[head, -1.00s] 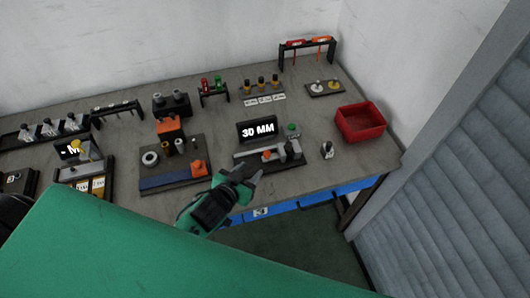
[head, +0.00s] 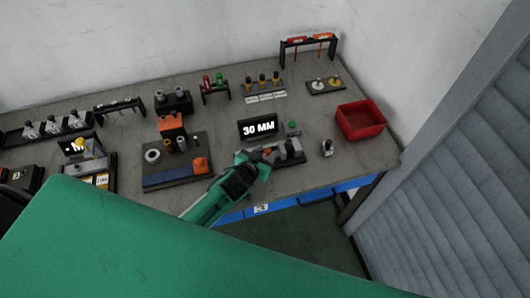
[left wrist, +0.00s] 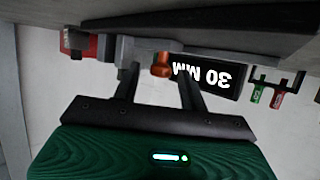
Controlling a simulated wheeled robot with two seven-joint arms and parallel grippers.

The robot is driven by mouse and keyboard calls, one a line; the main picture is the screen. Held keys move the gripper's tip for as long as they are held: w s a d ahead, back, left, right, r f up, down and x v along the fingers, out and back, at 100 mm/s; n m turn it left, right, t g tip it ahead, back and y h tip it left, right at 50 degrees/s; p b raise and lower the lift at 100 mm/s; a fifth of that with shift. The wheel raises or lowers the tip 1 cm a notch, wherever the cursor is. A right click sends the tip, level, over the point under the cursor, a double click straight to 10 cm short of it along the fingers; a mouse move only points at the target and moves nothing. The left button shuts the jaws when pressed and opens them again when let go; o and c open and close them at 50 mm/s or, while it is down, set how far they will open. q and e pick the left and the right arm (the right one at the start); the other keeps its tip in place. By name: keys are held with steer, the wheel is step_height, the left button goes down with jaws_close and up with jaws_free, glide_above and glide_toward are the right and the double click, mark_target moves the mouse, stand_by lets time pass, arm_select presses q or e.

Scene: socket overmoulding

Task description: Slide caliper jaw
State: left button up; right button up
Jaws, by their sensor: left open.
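The caliper (head: 293,150) sits on a dark base near the front edge of the table, below a black display reading "30 MM" (head: 258,128). Its orange knob (head: 267,151) shows beside the gripper in the head view. My left gripper (head: 263,160) is at the caliper's left part and hides some of it. In the left wrist view, which is upside down, the two fingers of the open left gripper (left wrist: 158,88) are spread on either side of the orange knob (left wrist: 160,64). Contact with the knob cannot be told. My right gripper is not in view.
A red bin (head: 360,121) stands at the right, with a small metal-topped part (head: 327,148) before it. A dark tray with rings and an orange block (head: 175,178) lies left of the gripper. Racks stand along the back. Bare table lies around the bin.

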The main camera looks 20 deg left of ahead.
arm_select(q)
jaws_close()
steer(key=shift+s+a+p, duration=0.3)
steer(key=shift+s+a, duration=0.1)
steer(key=shift+a, duration=0.2)
steer(key=shift+s+a+p, duration=0.25)
steer(key=shift+s+a, duration=0.15)
steer(key=shift+a, duration=0.2)
steer(key=shift+s+a, duration=0.1)
steer(key=shift+a, duration=0.1)
jaws_free()
steer(key=shift+s+a, duration=0.1)
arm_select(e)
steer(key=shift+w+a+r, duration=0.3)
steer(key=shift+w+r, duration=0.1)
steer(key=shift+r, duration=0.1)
